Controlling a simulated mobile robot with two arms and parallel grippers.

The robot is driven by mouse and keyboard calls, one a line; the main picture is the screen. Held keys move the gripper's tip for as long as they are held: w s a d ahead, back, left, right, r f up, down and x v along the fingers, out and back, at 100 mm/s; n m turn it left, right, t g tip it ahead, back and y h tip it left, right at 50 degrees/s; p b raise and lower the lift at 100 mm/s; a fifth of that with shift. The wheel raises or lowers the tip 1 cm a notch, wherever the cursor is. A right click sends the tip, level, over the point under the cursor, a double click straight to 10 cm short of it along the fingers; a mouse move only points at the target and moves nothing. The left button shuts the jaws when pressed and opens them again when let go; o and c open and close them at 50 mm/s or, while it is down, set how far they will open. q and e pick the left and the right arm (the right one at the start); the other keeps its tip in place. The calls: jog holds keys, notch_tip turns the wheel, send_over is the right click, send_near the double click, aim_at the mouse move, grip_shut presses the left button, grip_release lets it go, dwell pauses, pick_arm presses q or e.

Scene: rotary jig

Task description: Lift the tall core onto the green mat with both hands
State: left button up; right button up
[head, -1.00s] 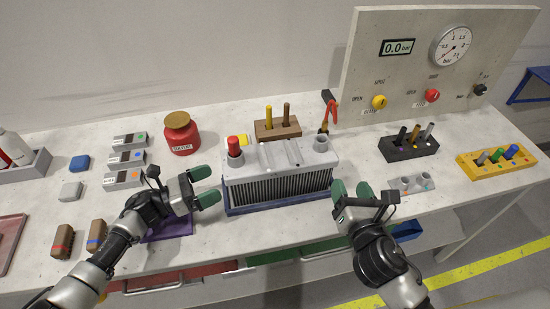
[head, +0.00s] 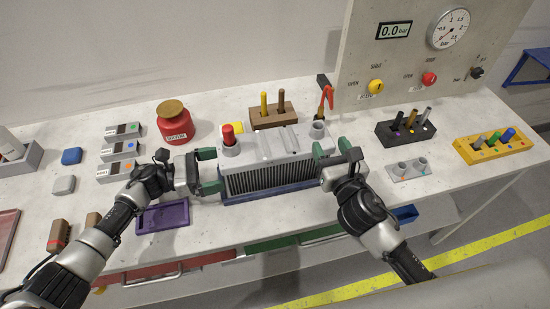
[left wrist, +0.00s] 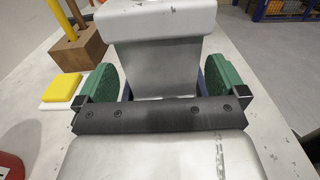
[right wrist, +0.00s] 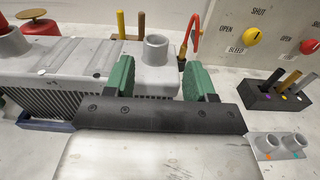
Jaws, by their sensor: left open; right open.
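The tall core (head: 272,165) is a grey finned block with a red-capped port on its left and an open port on its right. It stands upright on a blue base (head: 262,196). My left gripper (head: 209,171) is open at the core's left end; in the left wrist view its green fingers (left wrist: 160,88) stand either side of the end of the core (left wrist: 157,65). My right gripper (head: 322,160) is open at the right end; in the right wrist view its fingers (right wrist: 160,82) flank the core's end (right wrist: 160,78). Contact cannot be told. No green mat is clearly visible.
A purple tray (head: 150,221) lies in front of my left gripper. A red canister (head: 174,128) and a wooden block (head: 268,117) stand behind. A grey two-port piece (head: 408,172) and a black holder (head: 400,139) are at right. A green drawer (head: 285,243) is below the front edge.

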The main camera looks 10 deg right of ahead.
aim_at(233, 165)
pick_arm(q)
jog(key=d, duration=0.5)
jog(key=shift+w+d, duration=0.25)
jog(key=shift+d, duration=0.1)
pick_arm(e)
jog(key=w, duration=0.5)
jog(key=shift+w+a, duration=0.25)
jog(key=shift+w, duration=0.05)
pick_arm(q)
jog(key=shift+a, duration=0.15)
jog(key=c, duration=1)
pick_arm(e)
jog(key=c, duration=0.9)
pick_arm(q)
jog(key=shift+a, duration=0.1)
jog(key=c, duration=0.5)
pick_arm(e)
jog(key=shift+d, duration=0.15)
grip_shut()
